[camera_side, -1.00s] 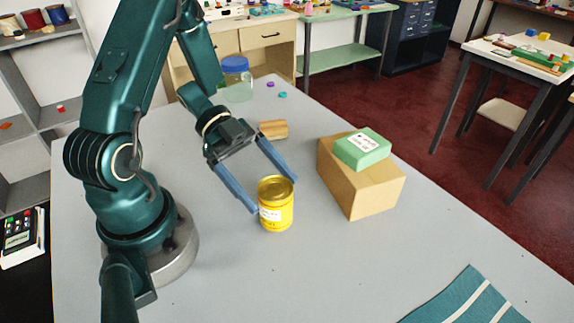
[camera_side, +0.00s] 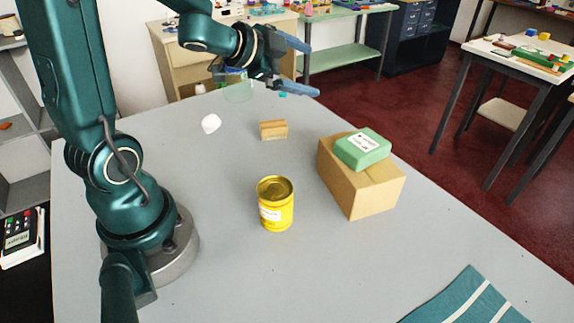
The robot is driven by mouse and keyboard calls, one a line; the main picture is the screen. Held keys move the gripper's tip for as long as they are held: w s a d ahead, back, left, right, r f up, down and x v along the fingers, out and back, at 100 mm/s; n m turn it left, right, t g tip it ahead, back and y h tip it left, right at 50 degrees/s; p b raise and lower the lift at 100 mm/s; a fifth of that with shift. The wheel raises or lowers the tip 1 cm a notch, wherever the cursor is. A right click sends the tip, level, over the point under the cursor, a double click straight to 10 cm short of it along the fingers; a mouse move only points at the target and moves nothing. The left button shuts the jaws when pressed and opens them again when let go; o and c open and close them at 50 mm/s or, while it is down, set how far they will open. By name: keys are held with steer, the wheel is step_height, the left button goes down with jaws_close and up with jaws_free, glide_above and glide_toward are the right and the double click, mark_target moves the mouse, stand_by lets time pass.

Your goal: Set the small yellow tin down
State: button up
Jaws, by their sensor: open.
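The small yellow tin (camera_side: 276,206) stands upright on the grey table, with a pale label low on its side. Nothing touches it. My gripper (camera_side: 314,70) is open and empty, raised high above the far part of the table, well behind and above the tin in the picture. Its blue fingers point to the right.
A cardboard box (camera_side: 350,190) with a green packet (camera_side: 363,150) on top stands right of the tin. A wooden block (camera_side: 274,130) and a white object (camera_side: 211,124) lie behind it. A striped teal cloth (camera_side: 470,300) lies front right. A clear jar (camera_side: 238,90) is partly hidden.

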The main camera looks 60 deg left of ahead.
steer(key=s+r+n+y, duration=0.3)
steer(key=s+n+y, duration=0.1)
steer(key=n, duration=0.1)
steer(key=n+g+h, duration=0.4)
steer(key=g, duration=0.3)
glide_toward(275, 187)
steer(key=a+r, duration=0.2)
steer(key=shift+s+d+f, duration=0.2)
steer(key=w+n, duration=0.1)
steer(key=n, duration=0.1)
steer(key=w+f+n+g, duration=0.1)
steer(key=w+n, duration=0.1)
steer(key=shift+w+d, duration=0.2)
steer(key=shift+w, duration=0.05)
steer(key=f+g, duration=0.1)
steer(key=f, duration=0.1)
steer(key=w+f+n+g, duration=0.1)
steer(key=f, duration=0.1)
steer(key=w+d+f+n+g, duration=0.1)
steer(key=f, duration=0.1)
steer(key=shift+f+g, duration=0.3)
steer(key=shift+s+f+g, duration=0.15)
steer(key=shift+f+g, duration=0.05)
steer(key=shift+f, duration=0.25)
steer(key=shift+s+f+g, duration=0.2)
steer(key=shift+f, duration=2.65)
